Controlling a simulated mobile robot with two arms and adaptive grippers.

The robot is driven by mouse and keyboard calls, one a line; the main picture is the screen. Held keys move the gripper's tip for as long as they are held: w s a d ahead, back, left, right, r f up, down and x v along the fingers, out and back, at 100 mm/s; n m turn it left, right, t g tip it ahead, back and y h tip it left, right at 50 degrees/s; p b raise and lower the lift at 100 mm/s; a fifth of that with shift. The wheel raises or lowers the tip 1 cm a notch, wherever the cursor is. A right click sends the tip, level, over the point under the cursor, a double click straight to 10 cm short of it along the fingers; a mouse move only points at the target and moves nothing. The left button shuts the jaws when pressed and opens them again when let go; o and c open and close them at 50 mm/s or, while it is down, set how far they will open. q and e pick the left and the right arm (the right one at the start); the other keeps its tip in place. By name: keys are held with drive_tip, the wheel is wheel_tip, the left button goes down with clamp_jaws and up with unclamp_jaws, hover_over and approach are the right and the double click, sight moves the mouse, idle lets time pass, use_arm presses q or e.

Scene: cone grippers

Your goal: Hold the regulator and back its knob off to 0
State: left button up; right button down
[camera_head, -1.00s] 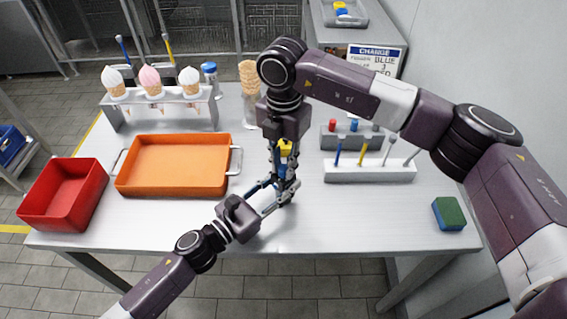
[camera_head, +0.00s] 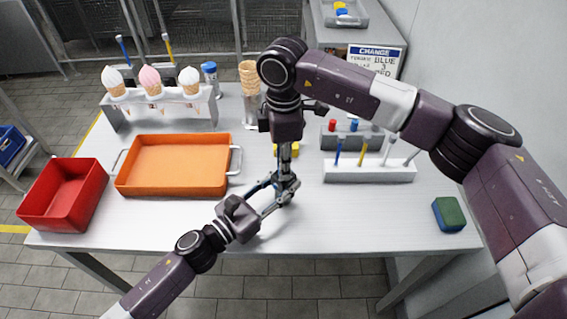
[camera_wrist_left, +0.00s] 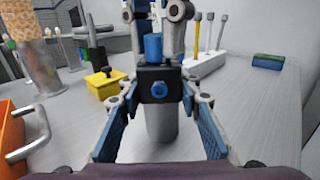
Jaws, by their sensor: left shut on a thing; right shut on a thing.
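The regulator (camera_wrist_left: 158,82) stands upright in the middle of the left wrist view, a black block on a grey cylindrical body with a small blue round part on its front. Its blue knob (camera_wrist_left: 153,47) is on top. My left gripper (camera_wrist_left: 160,97) is shut on the regulator, one blue-padded finger at each side. My right gripper (camera_wrist_left: 154,22) points down from above, its fingers shut around the knob. In the head view my left gripper (camera_head: 277,190) and right gripper (camera_head: 286,180) meet and hide most of the regulator. The knob's reading cannot be made out.
An orange tray (camera_head: 175,165) and red bin (camera_head: 63,195) are left. A white rack (camera_head: 370,173) with coloured sticks is right, and a green-blue sponge (camera_head: 449,213) near the right edge. The front table is clear.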

drive_tip(key=shift+w+m, duration=0.1)
drive_tip(key=shift+m, duration=0.6)
drive_tip(key=c, duration=1.7)
unclamp_jaws()
drive_tip(key=shift+c, duration=0.2)
drive_tip(key=shift+r, duration=0.1)
wheel_tip(320, 180, up, 12)
use_arm(q)
drive_tip(key=o, duration=1.4)
